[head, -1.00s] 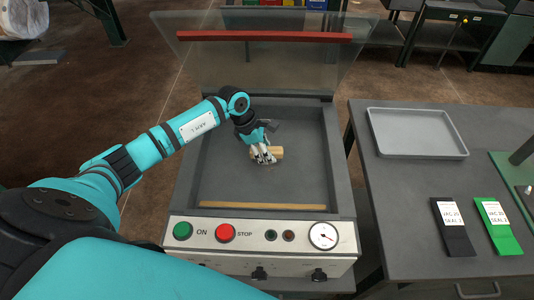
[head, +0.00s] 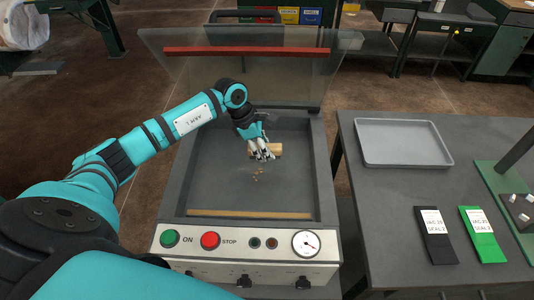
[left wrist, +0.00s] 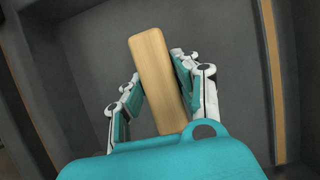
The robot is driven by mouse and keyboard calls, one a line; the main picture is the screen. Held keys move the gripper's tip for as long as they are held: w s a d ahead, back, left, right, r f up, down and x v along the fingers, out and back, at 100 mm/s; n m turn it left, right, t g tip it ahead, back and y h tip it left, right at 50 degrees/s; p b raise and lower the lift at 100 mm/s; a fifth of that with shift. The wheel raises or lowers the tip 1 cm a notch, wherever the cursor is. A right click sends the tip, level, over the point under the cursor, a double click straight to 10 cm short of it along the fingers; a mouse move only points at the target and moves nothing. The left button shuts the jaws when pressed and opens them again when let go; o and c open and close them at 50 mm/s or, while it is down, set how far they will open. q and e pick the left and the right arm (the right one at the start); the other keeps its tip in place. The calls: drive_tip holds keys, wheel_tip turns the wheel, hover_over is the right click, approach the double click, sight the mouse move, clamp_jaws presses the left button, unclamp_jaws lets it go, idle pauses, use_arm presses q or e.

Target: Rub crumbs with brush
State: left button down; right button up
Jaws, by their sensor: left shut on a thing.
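My left gripper (head: 260,153) is shut on the brush, inside the grey chamber of the machine. The brush's pale wooden block (head: 275,149) shows beside the fingers in the head view. In the left wrist view the block (left wrist: 162,85) lies between the two fingers, slightly tilted. Its bristles are hidden. A small cluster of tan crumbs (head: 258,174) lies on the chamber floor (head: 220,185), just in front of the gripper. My right gripper is not in view.
The chamber's clear lid with a red bar (head: 245,51) stands open behind. A wooden-coloured strip (head: 250,214) runs along the chamber's front. The front panel has a green button (head: 169,238) and a red button (head: 210,240). A grey tray (head: 403,143) sits on the right table.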

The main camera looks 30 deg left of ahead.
use_arm(q)
drive_tip(key=shift+s+r+p, duration=0.1)
drive_tip(key=shift+r+p, duration=0.2)
drive_tip(key=shift+r, duration=0.75)
drive_tip(key=shift+f, duration=0.1)
